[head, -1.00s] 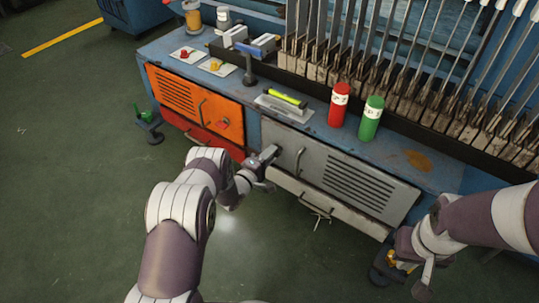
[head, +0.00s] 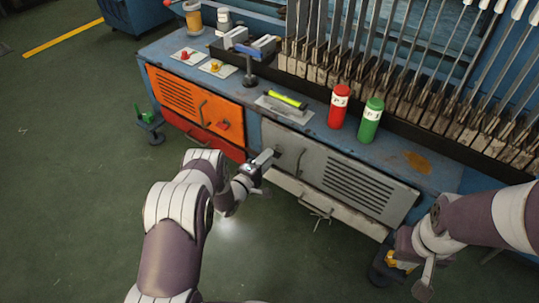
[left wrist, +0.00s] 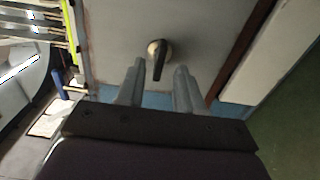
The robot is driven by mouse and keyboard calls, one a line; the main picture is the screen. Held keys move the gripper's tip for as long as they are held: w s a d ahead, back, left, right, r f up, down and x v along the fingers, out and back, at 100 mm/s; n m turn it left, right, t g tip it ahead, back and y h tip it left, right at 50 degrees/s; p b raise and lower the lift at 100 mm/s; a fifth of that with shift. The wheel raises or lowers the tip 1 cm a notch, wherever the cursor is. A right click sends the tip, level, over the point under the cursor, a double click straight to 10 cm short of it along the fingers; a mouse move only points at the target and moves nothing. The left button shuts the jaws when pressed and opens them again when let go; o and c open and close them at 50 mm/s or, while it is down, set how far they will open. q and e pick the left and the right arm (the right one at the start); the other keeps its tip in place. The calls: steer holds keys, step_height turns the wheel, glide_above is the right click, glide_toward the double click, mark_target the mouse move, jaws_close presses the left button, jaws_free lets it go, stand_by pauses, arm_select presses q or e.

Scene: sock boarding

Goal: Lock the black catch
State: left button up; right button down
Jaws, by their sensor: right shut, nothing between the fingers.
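The black catch (left wrist: 159,60) is a short dark lever on a round brass-coloured base, set on the grey cabinet door (head: 375,190). In the left wrist view its lever points down the picture, between the fingertips of my left gripper (left wrist: 160,70). The fingers are apart, with a gap visible on both sides of the lever. In the head view my left gripper (head: 266,158) is at the upper left part of the grey door and the catch cannot be made out there. My right gripper (head: 424,280) is shut and empty, low at the right, away from the catch.
The grey door has a handle (head: 300,160) right of my left gripper. An orange door (head: 185,95) is further left. On the bench top stand a red can (head: 339,105) and a green can (head: 369,120).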

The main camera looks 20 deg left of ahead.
arm_select(q)
steer(key=p+v, duration=0.3)
steer(key=v, duration=0.7)
steer(key=shift+s+p, duration=0.35)
steer(key=shift+a+r, duration=0.1)
